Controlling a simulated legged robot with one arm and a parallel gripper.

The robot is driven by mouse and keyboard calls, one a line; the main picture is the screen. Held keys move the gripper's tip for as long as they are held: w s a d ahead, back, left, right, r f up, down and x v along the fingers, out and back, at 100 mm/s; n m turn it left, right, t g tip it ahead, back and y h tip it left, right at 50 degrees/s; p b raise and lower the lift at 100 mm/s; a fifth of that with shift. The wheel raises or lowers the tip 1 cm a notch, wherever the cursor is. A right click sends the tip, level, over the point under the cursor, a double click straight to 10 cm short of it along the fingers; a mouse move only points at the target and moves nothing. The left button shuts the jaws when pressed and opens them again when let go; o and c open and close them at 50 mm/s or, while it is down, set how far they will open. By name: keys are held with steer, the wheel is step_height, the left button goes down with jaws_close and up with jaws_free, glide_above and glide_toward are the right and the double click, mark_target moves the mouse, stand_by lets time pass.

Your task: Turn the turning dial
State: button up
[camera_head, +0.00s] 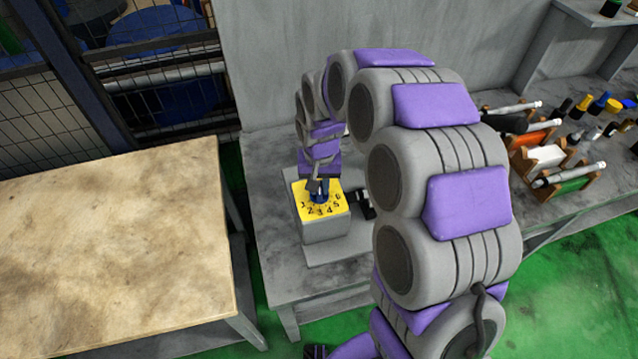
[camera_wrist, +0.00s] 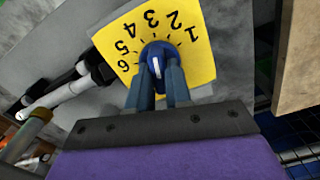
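The turning dial is a round blue knob (camera_wrist: 158,52) with a white pointer mark, on a yellow plate (camera_wrist: 200,25) numbered 1 to 6. The plate tops a grey box (camera_head: 327,230) on the workbench. My gripper (camera_wrist: 159,72) is at the dial, its two fingers on either side of the white mark with a narrow gap between them. Whether they press on the knob is not clear. In the head view, my gripper (camera_head: 318,190) reaches down onto the dial (camera_head: 319,198) from above and hides part of it. The white mark lies between the fingertips.
A black fitting (camera_head: 362,204) juts from the box's right side. The grey workbench (camera_head: 275,255) holds wooden racks (camera_head: 545,158) with tools and several bottles at right. A pale-topped table (camera_head: 110,250) stands at left. A grey wall (camera_head: 290,45) rises behind.

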jaws_close()
steer(key=shift+r+n+p, duration=0.1)
steer(key=shift+n+p, duration=0.2)
steer(key=shift+p, duration=0.1)
steer(key=shift+n+p, duration=0.9)
steer(key=shift+p, duration=0.1)
steer(key=shift+n+p, duration=1.45)
steer(key=shift+n, duration=0.25)
steer(key=shift+a, duration=0.1)
steer(key=o, duration=0.6)
jaws_free()
steer(key=shift+c, duration=0.2)
